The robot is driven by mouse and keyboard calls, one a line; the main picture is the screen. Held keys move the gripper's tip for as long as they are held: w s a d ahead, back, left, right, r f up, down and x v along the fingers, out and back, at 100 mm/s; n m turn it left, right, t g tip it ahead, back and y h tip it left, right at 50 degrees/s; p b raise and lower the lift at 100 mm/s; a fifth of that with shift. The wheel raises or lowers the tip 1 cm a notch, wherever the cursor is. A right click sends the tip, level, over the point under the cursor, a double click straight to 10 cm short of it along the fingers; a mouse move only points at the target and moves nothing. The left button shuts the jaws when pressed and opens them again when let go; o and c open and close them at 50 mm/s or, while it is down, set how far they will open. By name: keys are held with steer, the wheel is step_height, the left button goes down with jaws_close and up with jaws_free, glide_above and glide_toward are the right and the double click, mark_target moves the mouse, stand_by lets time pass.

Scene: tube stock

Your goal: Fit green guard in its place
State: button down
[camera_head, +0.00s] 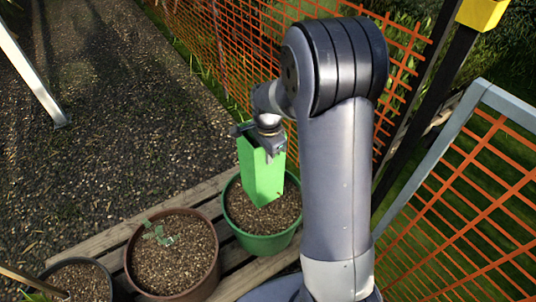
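The green guard (262,178) is a tall, square-sided sleeve, roughly upright with a slight tilt. My gripper (262,148) is at its top end and appears shut on its upper edge; the fingertips are small and partly hidden. The guard's lower end shows against the soil of a green pot (262,243); I cannot tell whether it touches the soil. A brown pot (206,277) to the left holds soil and a small, pale green seedling (158,233), with nothing around it.
A dark pot (103,268) with soil and a stick is at the lower left. The pots stand on wooden slats (105,228). Orange mesh fencing (235,50) runs behind, and a framed mesh panel (470,165) is at the right. Gravel ground (110,120) lies open at left.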

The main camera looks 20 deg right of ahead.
steer(key=shift+f, duration=0.1)
step_height(320, 180, down, 6)
steer(key=b, duration=0.4)
steer(key=shift+f, duration=0.15)
stand_by(1.0)
steer(key=c, duration=1.6)
jaws_free()
steer(key=shift+o, duration=0.2)
step_height(320, 180, up, 11)
steer(key=shift+f+p, duration=0.1)
steer(key=shift+p, duration=1)
